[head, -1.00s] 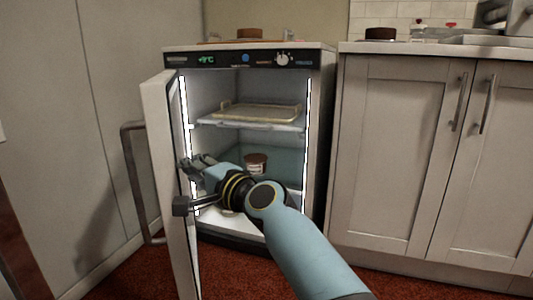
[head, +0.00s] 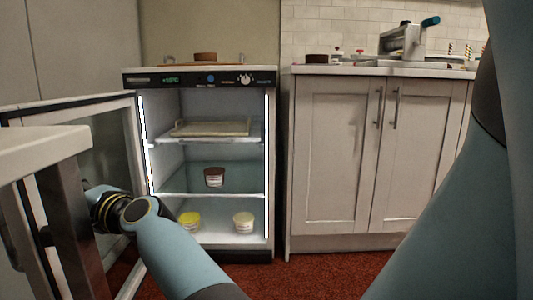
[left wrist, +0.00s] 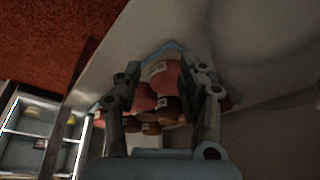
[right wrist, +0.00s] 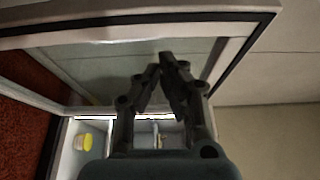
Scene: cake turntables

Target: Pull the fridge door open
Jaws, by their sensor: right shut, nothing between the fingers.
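The fridge (head: 200,77) stands with its door (head: 68,103) swung wide open to the left, its inside lit. My right gripper (right wrist: 165,62) is shut and empty in front of the door, whose dark-edged frame (right wrist: 120,22) and glassy panel show in the right wrist view. In the head view my right wrist is by the door at the lower left and its fingers are hidden by a table leg. I cannot tell whether they touch the door.
A white table (head: 35,148) with a metal leg (head: 72,215) stands at the near left, overlapping the door. The fridge holds a tray (head: 210,127), a brown-lidded jar (head: 213,177), a yellow jar (head: 190,220) and a pale jar (head: 243,222). Cabinets (head: 335,155) stand right.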

